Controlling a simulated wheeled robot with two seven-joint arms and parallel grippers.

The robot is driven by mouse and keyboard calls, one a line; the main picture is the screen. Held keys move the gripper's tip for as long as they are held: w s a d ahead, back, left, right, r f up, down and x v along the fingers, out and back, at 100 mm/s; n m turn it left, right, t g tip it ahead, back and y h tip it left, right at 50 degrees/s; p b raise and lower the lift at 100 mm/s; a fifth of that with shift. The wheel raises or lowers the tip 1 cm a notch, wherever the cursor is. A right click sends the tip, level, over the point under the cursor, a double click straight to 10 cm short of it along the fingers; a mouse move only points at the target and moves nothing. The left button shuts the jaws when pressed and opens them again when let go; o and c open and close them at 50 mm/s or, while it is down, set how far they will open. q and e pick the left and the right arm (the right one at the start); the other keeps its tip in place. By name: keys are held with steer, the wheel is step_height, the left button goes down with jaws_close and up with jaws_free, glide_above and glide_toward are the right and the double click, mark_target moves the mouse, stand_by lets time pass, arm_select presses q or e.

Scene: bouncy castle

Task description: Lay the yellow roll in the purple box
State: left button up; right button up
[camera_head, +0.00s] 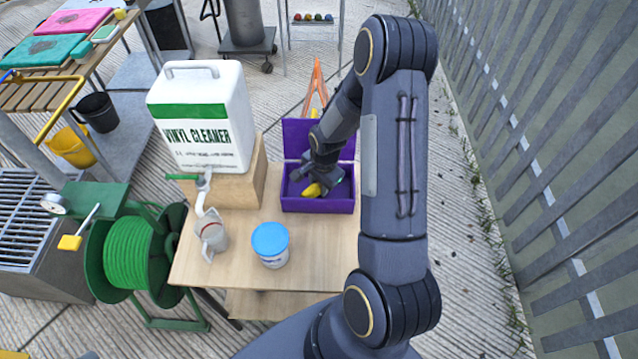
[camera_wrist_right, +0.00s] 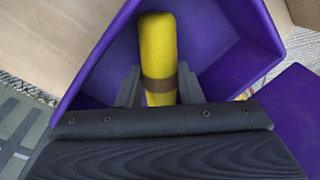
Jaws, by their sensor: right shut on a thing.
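The purple box (camera_head: 318,205) stands open on the wooden table, its lid raised at the back. The yellow roll (camera_head: 311,190) shows inside the box in the head view, partly hidden by my right gripper (camera_head: 318,186). In the right wrist view the yellow roll (camera_wrist_right: 158,50) has a brown band and lies between the fingers of my right gripper (camera_wrist_right: 160,90), which is shut on it. The purple box (camera_wrist_right: 225,75) surrounds the roll there. Whether the roll touches the box floor cannot be told. My left gripper is not in view.
A white vinyl cleaner jug (camera_head: 203,120) with a tap stands on a wooden block (camera_head: 235,185) left of the box. A green hose reel (camera_head: 130,252) is at the left.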

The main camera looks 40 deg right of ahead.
steer(key=shift+f, duration=0.2)
steer(key=shift+f, duration=0.25)
steer(key=o, duration=1)
steer(key=shift+r, duration=0.1)
step_height(320, 180, up, 12)
steer(key=s, duration=0.2)
steer(key=s+a+r+n+t+y, duration=0.2)
steer(key=s+a+r+n, duration=0.5)
steer(key=r, duration=0.4)
steer(key=s+a+r+n, duration=0.1)
steer(key=s+a+n, duration=0.1)
steer(key=s+a, duration=0.1)
steer(key=s+a+r+n+t+y, duration=0.1)
steer(key=s+a+n, duration=0.1)
steer(key=s+n, duration=0.1)
steer(key=s+a+r+n+t, duration=0.1)
steer(key=s+a+r+n, duration=0.1)
steer(key=s+a, duration=0.1)
steer(key=shift+s+a+n+y, duration=0.3)
steer(key=shift+s+a+n, duration=0.1)
steer(key=shift+s, duration=0.3)
